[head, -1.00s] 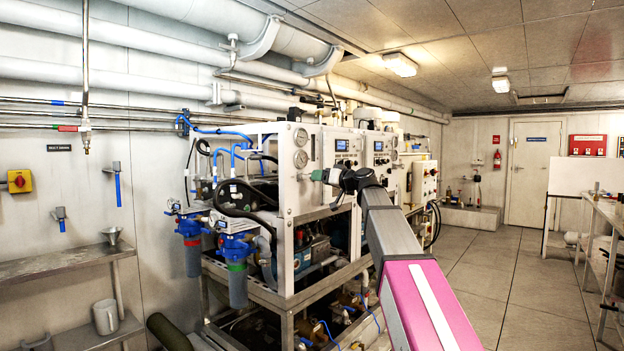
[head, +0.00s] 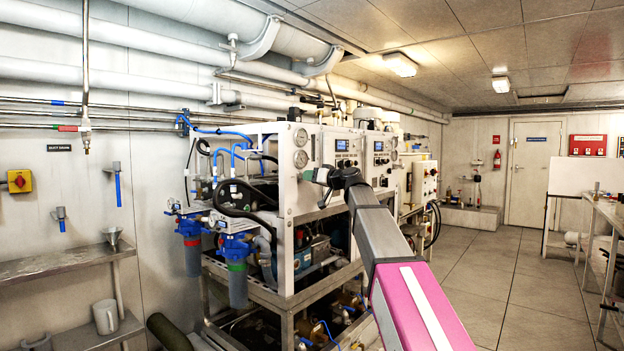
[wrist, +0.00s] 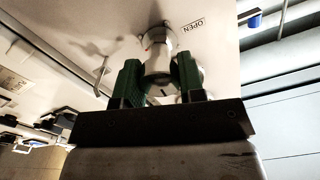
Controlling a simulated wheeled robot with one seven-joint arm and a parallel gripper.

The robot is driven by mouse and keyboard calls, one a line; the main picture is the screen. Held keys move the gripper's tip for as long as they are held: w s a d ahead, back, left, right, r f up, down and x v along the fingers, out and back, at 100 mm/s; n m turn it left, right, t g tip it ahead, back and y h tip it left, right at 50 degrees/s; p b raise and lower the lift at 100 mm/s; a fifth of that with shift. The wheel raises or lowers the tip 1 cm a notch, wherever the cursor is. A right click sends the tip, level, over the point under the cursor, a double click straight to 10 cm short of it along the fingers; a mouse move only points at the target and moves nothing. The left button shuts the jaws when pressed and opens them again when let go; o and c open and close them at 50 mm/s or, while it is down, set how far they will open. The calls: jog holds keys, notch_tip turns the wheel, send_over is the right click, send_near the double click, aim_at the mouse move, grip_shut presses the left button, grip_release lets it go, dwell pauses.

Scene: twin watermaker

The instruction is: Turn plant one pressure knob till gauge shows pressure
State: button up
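The plant one panel is the white face of the nearer machine (head: 310,205). Two round gauges (head: 300,137) sit one above the other at its upper left; their needles are too small to read. My gripper (head: 305,175) is at the panel just below the lower gauge (head: 300,159). In the wrist view, a pale metal knob (wrist: 158,45) stands out from the panel beside an "OPEN" label. The green fingers of my gripper (wrist: 160,75) are apart, one on each side of the knob. Whether they touch it is not clear. In the head view the knob is hidden.
A metal frame (head: 288,325) carries the machine, with blue filter housings (head: 238,285) at its left. A second panel (head: 382,145) is farther along. A steel shelf (head: 65,263) is on the left wall. The floor (head: 490,280) at right is clear.

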jog(key=shift+m, duration=0.3)
jog(key=shift+m, duration=2.6)
jog(key=o, duration=0.9)
jog(key=shift+d, duration=0.1)
jog(key=v, duration=1)
jog(key=shift+s+d, duration=0.25)
jog(key=shift+f, duration=0.1)
